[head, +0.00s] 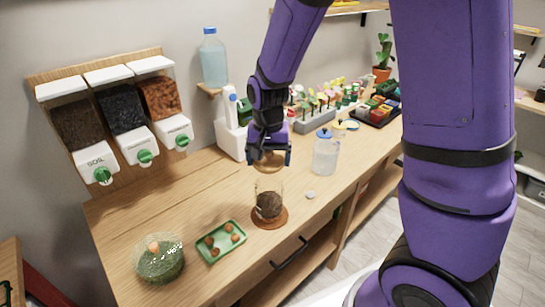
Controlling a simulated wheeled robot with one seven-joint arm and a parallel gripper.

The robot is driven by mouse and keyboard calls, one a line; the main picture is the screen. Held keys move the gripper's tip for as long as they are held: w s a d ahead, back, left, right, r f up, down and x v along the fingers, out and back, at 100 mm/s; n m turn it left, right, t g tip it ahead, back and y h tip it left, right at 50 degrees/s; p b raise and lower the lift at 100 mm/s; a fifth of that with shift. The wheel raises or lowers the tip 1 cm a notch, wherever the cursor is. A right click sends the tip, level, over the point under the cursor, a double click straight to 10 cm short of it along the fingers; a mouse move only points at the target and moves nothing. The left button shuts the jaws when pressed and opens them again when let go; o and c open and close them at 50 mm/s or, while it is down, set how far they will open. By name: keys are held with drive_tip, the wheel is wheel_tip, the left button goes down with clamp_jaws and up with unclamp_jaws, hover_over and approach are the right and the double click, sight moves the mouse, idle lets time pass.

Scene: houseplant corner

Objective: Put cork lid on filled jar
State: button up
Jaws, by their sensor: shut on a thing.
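A clear glass jar (269,200) stands upright near the front edge of the wooden counter, with dark brown filling in its lower part. It rests on a round brown base (270,217). My gripper (269,158) is above and slightly behind the jar in the picture, pointing down. It is shut on the round tan cork lid (268,166), which hangs level or nearly so, apart from the jar's rim. The gripper's fingers partly cover the lid.
A green tray (221,241) with several brown balls and a glass bowl of greenery (159,259) stand left of the jar. A blue-lidded clear container (326,155) stands to the right, near a small pale disc (310,195). Soil dispensers (122,110) hang on the wall.

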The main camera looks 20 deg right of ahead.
drive_tip(key=shift+f, duration=2.95)
drive_tip(key=shift+f, duration=0.2)
drive_tip(key=o, duration=0.7)
drive_tip(key=shift+c, duration=0.2)
drive_tip(key=shift+r, duration=0.1)
drive_tip(key=shift+r, duration=3.4)
clamp_jaws()
